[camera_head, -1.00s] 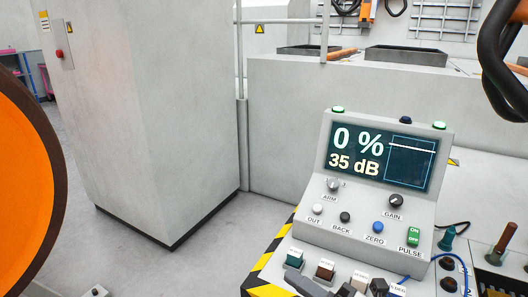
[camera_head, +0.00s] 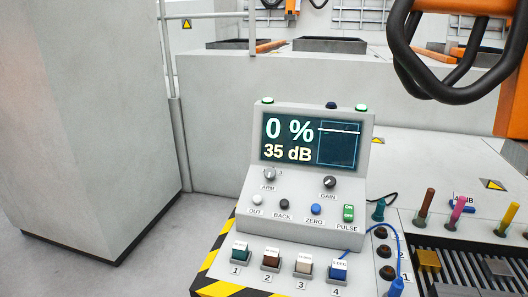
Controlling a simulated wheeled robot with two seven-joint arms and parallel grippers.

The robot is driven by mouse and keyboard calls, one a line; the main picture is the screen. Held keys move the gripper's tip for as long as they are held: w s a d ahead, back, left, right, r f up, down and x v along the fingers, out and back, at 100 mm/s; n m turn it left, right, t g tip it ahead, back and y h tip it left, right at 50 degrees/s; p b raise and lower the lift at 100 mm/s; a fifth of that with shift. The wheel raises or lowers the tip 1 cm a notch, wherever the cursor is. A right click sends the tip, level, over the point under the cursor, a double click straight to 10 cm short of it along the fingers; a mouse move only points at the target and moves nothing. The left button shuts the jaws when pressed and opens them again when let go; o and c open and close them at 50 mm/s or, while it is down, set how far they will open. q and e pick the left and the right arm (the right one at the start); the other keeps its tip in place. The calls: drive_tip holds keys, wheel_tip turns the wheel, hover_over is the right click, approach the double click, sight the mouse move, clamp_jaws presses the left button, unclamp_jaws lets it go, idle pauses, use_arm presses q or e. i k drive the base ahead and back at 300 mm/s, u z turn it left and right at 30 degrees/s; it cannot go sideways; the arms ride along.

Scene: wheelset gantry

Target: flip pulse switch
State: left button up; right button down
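The pulse switch (camera_head: 348,213) is a small green rocker on the lower right of the console (camera_head: 290,233), above the label PULSE. White lettering shows on its upper half. I cannot tell for sure which way it is tipped. The console screen (camera_head: 312,142) reads 0 % and 35 dB. An ARM knob, a GAIN knob (camera_head: 329,182) and OUT, BACK and ZERO buttons (camera_head: 316,209) share the sloped panel with the switch. Neither of my grippers shows in the head view, and nothing covers the switch.
Numbered coloured blocks (camera_head: 271,258) stand in front of the console, by black and yellow edge striping. A blue cable (camera_head: 396,245) and several coloured-handled tools (camera_head: 457,210) are at right. An orange part with thick black hoses (camera_head: 440,90) hangs at upper right. A grey cabinet (camera_head: 90,120) stands left.

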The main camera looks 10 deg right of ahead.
sight(348, 209)
drive_tip(key=u, duration=0.5)
drive_tip(key=k, duration=0.85)
drive_tip(key=z, duration=0.6)
drive_tip(key=i, duration=0.5)
